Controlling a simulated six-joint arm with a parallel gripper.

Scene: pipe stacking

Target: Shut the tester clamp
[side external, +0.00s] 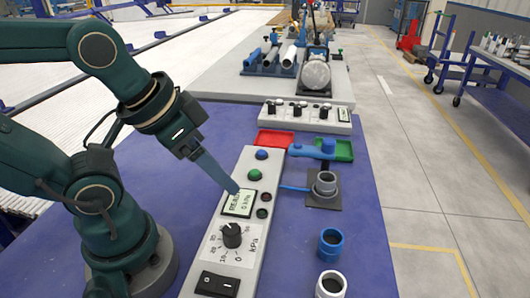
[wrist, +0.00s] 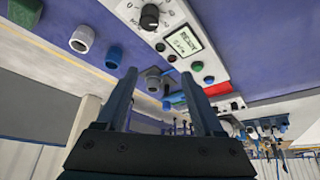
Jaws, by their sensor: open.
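The tester is a long pale panel (side external: 262,218) with a knob, buttons and a lit screen (side external: 238,203) that appears to read READY, 0 kPa. My gripper (side external: 233,188) is open and empty, above the panel near the screen and left of the clamp. In the wrist view its two fingers (wrist: 160,76) flank the grey fitting at a distance.
A blue fitting (side external: 331,243) and a white one (side external: 331,285) stand at the table's front right. A second control panel (side external: 306,117) and pipes on a rack (side external: 288,60) stand behind.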

